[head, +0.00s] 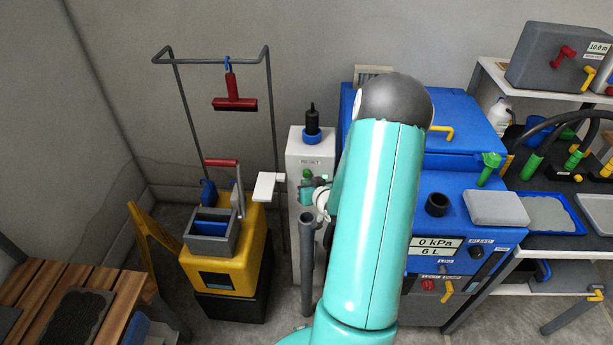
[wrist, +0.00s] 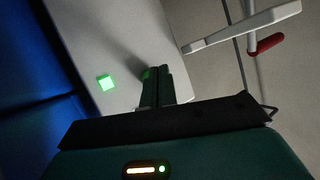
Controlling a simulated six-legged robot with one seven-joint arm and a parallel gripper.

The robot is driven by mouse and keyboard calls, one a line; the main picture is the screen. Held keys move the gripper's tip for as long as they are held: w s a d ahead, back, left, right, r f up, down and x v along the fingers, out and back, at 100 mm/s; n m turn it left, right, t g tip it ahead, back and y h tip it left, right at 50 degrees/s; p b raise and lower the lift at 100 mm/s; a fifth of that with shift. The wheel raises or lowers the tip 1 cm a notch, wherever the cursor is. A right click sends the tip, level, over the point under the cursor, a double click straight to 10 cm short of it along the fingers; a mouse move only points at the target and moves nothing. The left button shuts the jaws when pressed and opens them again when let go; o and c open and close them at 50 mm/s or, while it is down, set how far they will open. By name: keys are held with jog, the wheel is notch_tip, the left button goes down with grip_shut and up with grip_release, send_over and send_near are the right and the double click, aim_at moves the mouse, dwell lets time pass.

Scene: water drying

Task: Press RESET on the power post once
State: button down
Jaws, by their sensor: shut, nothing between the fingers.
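The power post (head: 298,150) is a pale upright box in the middle of the head view. A small label and a round green spot (head: 306,174) show on its front. In the wrist view the pale post face (wrist: 95,30) carries a lit green square (wrist: 105,83). My gripper (wrist: 158,72) is shut and empty, its tips close to this face, to the right of the square. A bit of green shows at the tips; I cannot tell whether it is a button or whether they touch. In the head view my gripper (head: 319,184) is partly hidden by my arm.
A yellow bucket cart (head: 222,262) with a red-handled wringer stands left of the post. A white plate (head: 268,186) juts out between them. A blue machine (head: 455,205) stands close on the right. A grey pipe (head: 307,260) rises in front of the post.

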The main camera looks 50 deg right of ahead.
jog(key=shift+s+a, duration=0.8)
jog(key=shift+a, duration=0.2)
jog(key=shift+s+a, duration=0.75)
jog(key=shift+a, duration=0.2)
jog(key=w+a+r+n+g+y, duration=0.1)
jog(key=w+a+r+n+g, duration=0.25)
jog(key=a+r, duration=1.35)
jog(key=s+a+r+n+g+y, duration=0.1)
jog(key=s+a+r+y, duration=0.1)
jog(key=s+a+r, duration=0.3)
jog(key=s+a+r+n+g+y, duration=0.1)
jog(key=s+a+r, duration=0.4)
jog(key=s+a, duration=0.5)
jog(key=a+n+g, duration=0.1)
jog(key=a, duration=0.1)
jog(key=shift+s+a+r+y, duration=0.3)
jog(key=shift+s+r+y, duration=0.1)
jog(key=shift+d+g, duration=0.15)
jog(key=shift+g, duration=0.1)
